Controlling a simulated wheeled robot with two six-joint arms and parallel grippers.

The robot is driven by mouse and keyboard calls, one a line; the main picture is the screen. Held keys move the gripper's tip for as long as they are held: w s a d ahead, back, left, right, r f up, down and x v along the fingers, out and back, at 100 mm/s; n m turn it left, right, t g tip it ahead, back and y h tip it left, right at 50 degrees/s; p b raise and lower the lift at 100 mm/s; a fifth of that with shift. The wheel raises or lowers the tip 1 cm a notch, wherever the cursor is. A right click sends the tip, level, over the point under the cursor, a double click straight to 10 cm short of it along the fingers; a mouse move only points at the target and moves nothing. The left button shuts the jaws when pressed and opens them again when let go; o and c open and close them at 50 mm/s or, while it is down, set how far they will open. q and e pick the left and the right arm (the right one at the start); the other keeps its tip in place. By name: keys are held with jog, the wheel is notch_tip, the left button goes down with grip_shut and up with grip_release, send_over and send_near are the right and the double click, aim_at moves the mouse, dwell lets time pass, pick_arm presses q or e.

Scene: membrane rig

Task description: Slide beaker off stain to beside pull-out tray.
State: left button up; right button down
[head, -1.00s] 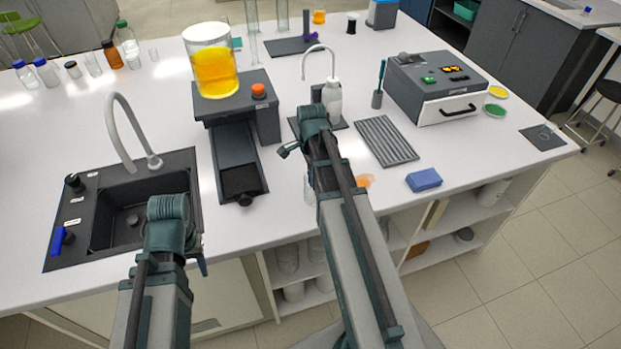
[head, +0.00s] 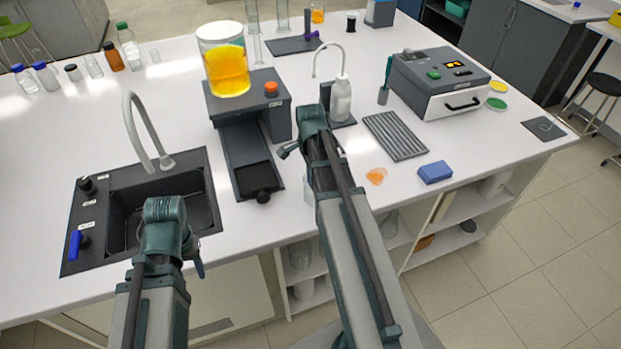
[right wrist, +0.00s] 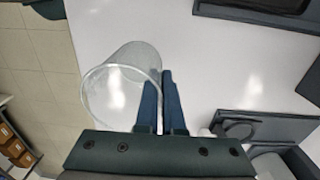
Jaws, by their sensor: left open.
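The clear beaker (right wrist: 115,85) shows in the right wrist view, directly left of my right gripper (right wrist: 161,100). Its two blue fingers are shut together, empty, and overlap the beaker's side; I cannot tell whether they touch it. In the head view only a faint edge of the beaker (head: 308,188) shows beside my right forearm, which hides the right fingers. The orange stain (head: 376,176) lies bare on the bench, right of that forearm. The dark pull-out tray (head: 240,168) extends from its grey unit, left of the beaker. My left gripper (head: 198,260) is open at the sink's front edge.
The sink (head: 190,165) with its curved tap is at left. A blue sponge (head: 435,172) and a ridged grey rack (head: 395,136) lie right of the stain. A yellow-filled vessel (head: 225,70) stands on the tray's unit. A bench strip between tray and right forearm is clear.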

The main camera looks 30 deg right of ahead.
jog(key=c, duration=1)
grip_release()
jog(key=shift+o, duration=0.2)
notch_tip(320, 180, up, 14)
jog(key=p, duration=1.4)
jog(key=shift+w, duration=0.15)
jog(key=shift+f, duration=0.1)
